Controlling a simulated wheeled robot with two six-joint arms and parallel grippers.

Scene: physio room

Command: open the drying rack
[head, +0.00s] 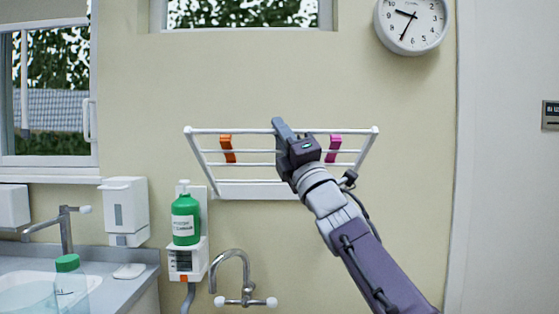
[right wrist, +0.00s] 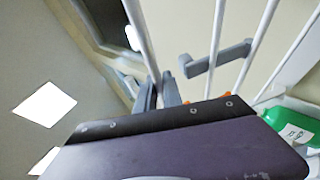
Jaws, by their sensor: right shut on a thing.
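The white drying rack (head: 230,131) is fixed to the wall in the middle of the head view. Its outer rail looks wider and higher than its wall bar (head: 245,190), so the frame appears swung out from the wall; the exact angle is hard to tell. My right gripper (head: 283,130) is shut on the outer rail near its middle. The right wrist view shows the rail (right wrist: 138,35) running down to the fingers (right wrist: 156,92). The gripper and forearm hide part of the rack's bars. My left gripper is not in view.
An orange clip (head: 227,148) and a magenta clip (head: 333,148) hang on the rack. Below stand a green bottle (head: 185,218) in a wall holder and a curved tap (head: 230,265). A sink counter (head: 130,270) is at left. The wall right of the rack is clear.

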